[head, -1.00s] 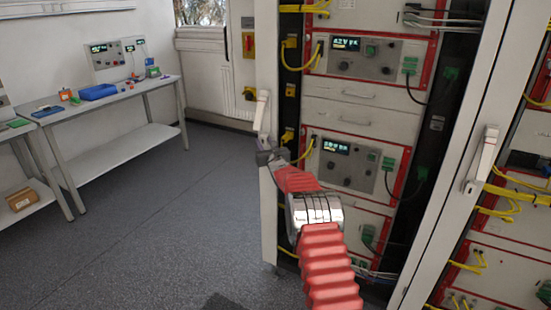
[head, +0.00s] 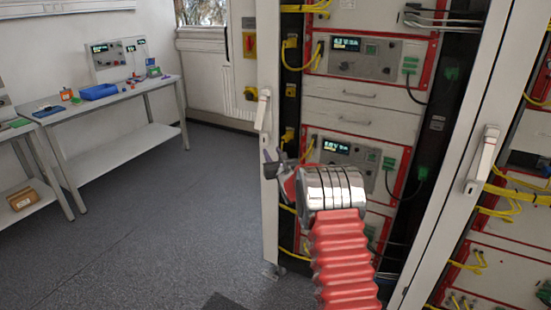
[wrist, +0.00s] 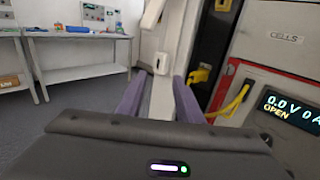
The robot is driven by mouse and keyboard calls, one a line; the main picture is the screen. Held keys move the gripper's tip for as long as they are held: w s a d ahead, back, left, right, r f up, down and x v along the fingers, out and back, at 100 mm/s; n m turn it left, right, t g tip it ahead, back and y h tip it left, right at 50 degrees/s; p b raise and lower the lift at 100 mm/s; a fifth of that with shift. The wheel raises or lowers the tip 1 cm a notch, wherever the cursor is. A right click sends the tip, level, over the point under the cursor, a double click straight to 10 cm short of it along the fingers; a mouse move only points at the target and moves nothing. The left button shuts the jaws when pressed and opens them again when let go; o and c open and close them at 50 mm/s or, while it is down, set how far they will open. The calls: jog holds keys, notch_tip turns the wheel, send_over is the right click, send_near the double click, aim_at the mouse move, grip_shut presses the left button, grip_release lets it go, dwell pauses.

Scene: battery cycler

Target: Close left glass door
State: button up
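The left glass door shows as a white upright frame (head: 268,200) at the left of the middle cabinet. Its white lever handle (head: 262,112) is on this upright. How far the door stands open is hard to tell. My gripper (head: 272,160) is at the upright, below the handle. In the wrist view its two purple fingers (wrist: 160,98) are spread, one on each side of the white upright (wrist: 166,95), with the handle base (wrist: 158,60) just beyond. Whether the fingers touch the frame cannot be told. My wrist hides part of the lower cabinet.
Cabinet shelves hold instruments (head: 358,60) with yellow cables. Another white door frame with a handle (head: 483,160) stands at the right. A bench (head: 140,90) with a blue tray (head: 98,91) stands at the left wall. The grey floor (head: 150,220) between is clear.

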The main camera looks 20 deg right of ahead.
jog(key=s, duration=0.3)
jog(key=shift+w+a, duration=0.1)
dwell(0.5)
